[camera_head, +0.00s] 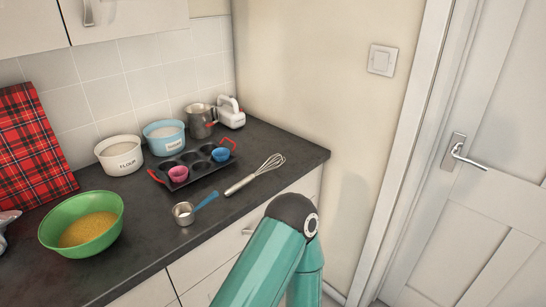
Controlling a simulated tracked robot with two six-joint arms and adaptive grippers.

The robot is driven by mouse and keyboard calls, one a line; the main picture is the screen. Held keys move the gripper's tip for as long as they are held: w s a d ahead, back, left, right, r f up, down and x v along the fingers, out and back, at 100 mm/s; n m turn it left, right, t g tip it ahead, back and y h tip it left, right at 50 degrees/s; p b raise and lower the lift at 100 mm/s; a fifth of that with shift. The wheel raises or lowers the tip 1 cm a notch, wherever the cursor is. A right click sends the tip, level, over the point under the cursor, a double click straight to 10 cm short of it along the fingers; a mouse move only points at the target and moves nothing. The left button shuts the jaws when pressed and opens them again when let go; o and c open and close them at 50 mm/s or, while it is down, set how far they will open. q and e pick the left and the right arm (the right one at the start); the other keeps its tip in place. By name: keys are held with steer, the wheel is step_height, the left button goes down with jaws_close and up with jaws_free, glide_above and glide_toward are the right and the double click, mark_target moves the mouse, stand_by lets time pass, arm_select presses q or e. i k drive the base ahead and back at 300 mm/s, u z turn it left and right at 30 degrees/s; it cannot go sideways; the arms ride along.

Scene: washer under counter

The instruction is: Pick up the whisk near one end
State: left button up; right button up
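The whisk (254,174) lies on the dark countertop, right of the muffin tin and near the counter's front right part. Its light handle points to the lower left and its wire head to the upper right. One of my teal arms rises from the bottom centre, its dark joint in front of the counter's front edge. Neither gripper shows, so I cannot see their fingers. The whisk is in full view, with nothing on it.
A measuring cup with a blue handle (184,213) lies close left of the whisk handle. The muffin tin (203,179) with red handles stands behind it. A green bowl (76,241), flour tub (120,160), blue tub (164,141), metal jug (202,126) and white mixer (231,117) stand around. The wall bounds the right.

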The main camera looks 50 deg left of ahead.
mark_target(237, 187)
steer(key=u, duration=0.35)
steer(key=i, duration=1)
steer(key=u, duration=0.5)
steer(key=k, duration=0.85)
steer(key=u, duration=0.2)
steer(key=i, duration=0.85)
steer(key=z, duration=0.1)
